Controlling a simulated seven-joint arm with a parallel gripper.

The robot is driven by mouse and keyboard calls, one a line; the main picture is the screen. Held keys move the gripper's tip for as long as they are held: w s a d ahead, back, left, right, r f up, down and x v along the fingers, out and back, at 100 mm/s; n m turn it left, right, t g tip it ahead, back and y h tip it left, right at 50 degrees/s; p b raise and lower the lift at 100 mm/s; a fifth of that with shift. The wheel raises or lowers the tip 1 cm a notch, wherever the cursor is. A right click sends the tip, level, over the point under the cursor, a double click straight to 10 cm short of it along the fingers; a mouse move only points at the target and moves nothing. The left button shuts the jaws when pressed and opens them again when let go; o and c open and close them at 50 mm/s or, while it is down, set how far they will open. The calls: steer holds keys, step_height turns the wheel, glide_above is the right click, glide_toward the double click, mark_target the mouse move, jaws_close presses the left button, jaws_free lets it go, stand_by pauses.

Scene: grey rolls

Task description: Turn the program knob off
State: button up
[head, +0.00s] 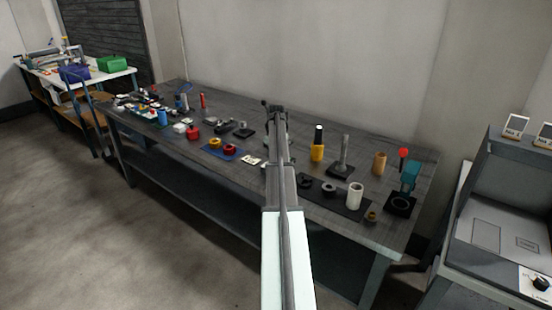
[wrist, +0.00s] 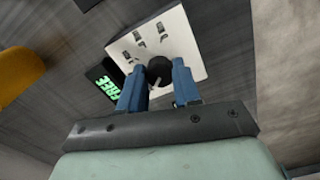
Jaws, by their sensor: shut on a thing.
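The black program knob (wrist: 160,69) sits on a white panel (wrist: 187,37) with several dark markings, in the wrist view. A light pointer line on the knob points towards the lower left of that view. My gripper (wrist: 159,66) has its two blue fingers on either side of the knob, shut on it. The fingers hide the knob's sides. In the head view my gripper (head: 274,106) is at the far end of my arm, over the back of the workbench. The knob and panel cannot be made out there.
A small display with green letters (wrist: 109,88) lies beside the panel. A yellow object (wrist: 18,72) is at the left of the wrist view. The dark workbench (head: 318,222) holds rolls and small parts on both sides of my arm. A grey machine (head: 505,215) stands at right.

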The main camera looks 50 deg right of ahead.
steer(key=shift+m, duration=0.3)
steer(key=m, duration=0.3)
steer(key=shift+m, duration=2)
steer(key=o, duration=1.1)
steer(key=shift+c, duration=0.2)
step_height(320, 180, up, 14)
